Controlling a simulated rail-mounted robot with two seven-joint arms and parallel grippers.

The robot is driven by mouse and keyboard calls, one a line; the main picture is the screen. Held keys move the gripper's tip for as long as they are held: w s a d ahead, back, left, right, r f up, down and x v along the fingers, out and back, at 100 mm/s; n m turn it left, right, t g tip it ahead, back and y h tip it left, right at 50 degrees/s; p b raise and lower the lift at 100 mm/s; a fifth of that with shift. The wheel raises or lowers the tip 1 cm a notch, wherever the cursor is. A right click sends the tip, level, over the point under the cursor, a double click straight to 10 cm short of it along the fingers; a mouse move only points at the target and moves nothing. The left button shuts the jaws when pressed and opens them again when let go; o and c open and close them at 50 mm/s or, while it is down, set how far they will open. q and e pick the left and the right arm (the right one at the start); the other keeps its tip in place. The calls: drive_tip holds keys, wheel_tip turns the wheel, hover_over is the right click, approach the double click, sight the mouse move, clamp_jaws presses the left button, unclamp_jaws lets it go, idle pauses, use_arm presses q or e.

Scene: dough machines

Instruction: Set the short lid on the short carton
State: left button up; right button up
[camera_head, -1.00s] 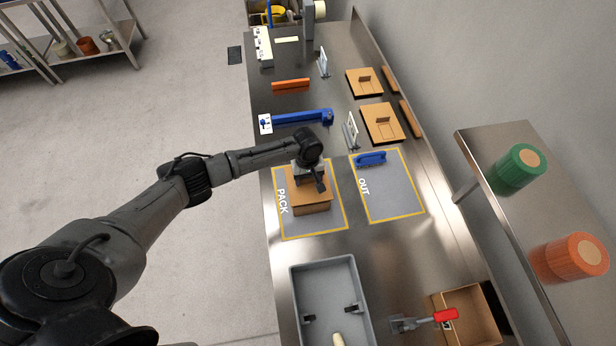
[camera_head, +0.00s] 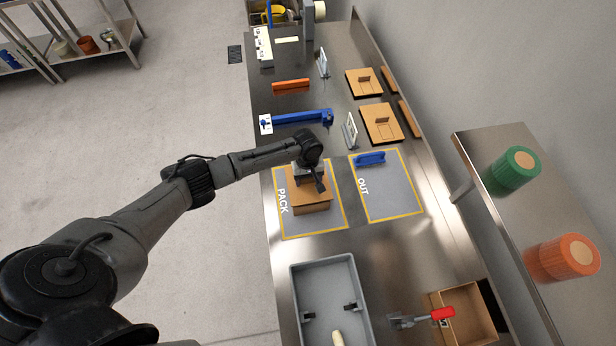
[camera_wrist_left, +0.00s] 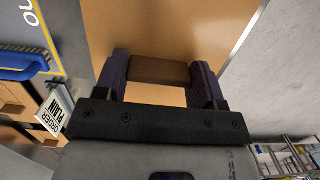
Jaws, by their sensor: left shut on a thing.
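The short carton (camera_head: 312,208) is a brown cardboard box inside the yellow-edged PACK area. The short lid (camera_head: 321,188), a flat cardboard panel, lies over the carton's top; I cannot tell whether it is fully seated. My left gripper (camera_head: 312,182) is above it with fingers pointing down. In the left wrist view the fingers (camera_wrist_left: 160,80) are shut on the lid's brown block handle (camera_wrist_left: 160,70), and the lid's panel (camera_wrist_left: 170,28) fills the top middle. The gripper hides part of the lid in the head view. My right gripper is not in view.
The OUT area (camera_head: 400,197) beside PACK holds a blue piece (camera_head: 370,159). A grey tray (camera_head: 293,290), a red-handled clamp (camera_head: 440,314) and an open cardboard box (camera_head: 485,305) are in front. A raised shelf stands right.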

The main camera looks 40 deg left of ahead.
sight(308, 183)
use_arm(q)
drive_tip(key=shift+f, duration=0.1)
drive_tip(key=shift+f+b, duration=0.45)
drive_tip(key=shift+f, duration=0.6)
drive_tip(key=shift+f, duration=0.4)
idle(0.6)
drive_tip(key=o, duration=1.1)
drive_tip(key=shift+w+a+r, duration=0.15)
drive_tip(key=shift+a+r, duration=0.1)
drive_tip(key=shift+r, duration=2.05)
drive_tip(key=shift+w+a+r, duration=0.2)
drive_tip(key=shift+r, duration=2.1)
drive_tip(key=shift+w+a+r, duration=0.15)
drive_tip(key=shift+a+r, duration=0.1)
drive_tip(key=shift+r, duration=2.05)
